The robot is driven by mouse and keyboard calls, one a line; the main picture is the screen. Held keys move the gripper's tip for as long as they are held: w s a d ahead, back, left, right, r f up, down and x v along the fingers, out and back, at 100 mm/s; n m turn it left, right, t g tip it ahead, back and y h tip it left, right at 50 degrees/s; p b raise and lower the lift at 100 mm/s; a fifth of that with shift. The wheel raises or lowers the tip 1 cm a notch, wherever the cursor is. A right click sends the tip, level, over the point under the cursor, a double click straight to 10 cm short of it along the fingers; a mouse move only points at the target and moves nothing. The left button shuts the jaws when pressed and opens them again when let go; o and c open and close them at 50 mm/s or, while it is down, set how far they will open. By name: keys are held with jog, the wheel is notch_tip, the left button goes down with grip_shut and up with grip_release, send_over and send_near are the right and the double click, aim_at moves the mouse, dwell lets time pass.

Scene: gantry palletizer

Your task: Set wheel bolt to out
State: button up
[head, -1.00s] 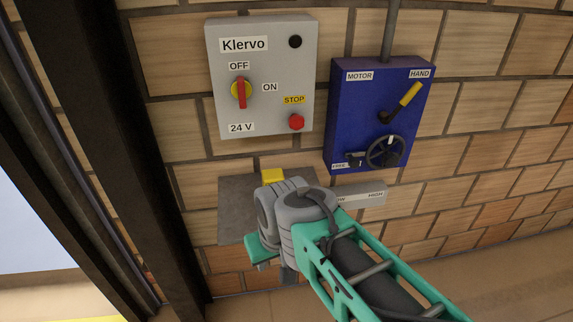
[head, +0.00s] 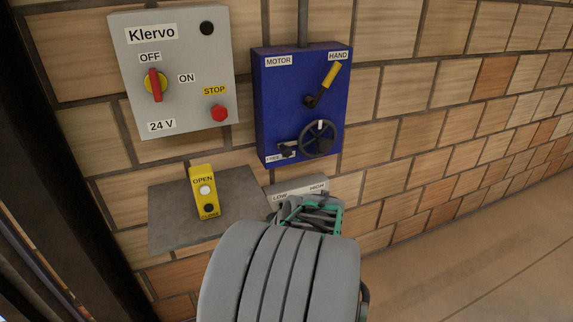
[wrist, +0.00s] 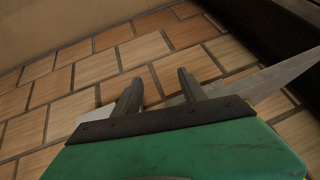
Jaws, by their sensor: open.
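The blue motor box (head: 278,98) hangs on the brick wall in the head view. A black handwheel (head: 319,139) is at its lower right. The small dark wheel bolt (head: 287,152) sits at the wheel's lower left, beside a partly covered white label; its exact position is too small to read. My gripper (wrist: 158,88) is open and empty in the wrist view, its two dark fingers pointing at the wall. The box and bolt do not show there. In the head view my arm stands below the box, and the fingers cannot be made out.
Left of the blue box is a grey Klervo box (head: 187,105) with a red switch and stop button. Below are a grey plate (head: 165,215), a yellow open/close button box (head: 203,190) and a grey LOW/HIGH box (head: 318,183). The wall at right is clear.

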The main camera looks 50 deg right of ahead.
jog(key=s+d+m+t+h+b, duration=0.1)
jog(key=s+d+t+h+b, duration=0.15)
jog(key=d, duration=0.75)
jog(key=n+t+h, duration=0.4)
jog(key=t+h, duration=0.1)
jog(key=t, duration=0.1)
send_near(289, 154)
jog(key=x, duration=0.4)
jog(key=p+x, duration=0.2)
jog(key=x, duration=0.4)
jog(key=shift+w, duration=0.25)
jog(key=shift+w+d+f, duration=0.1)
jog(key=shift+w+d, duration=0.2)
jog(key=shift+w, duration=0.15)
grip_shut()
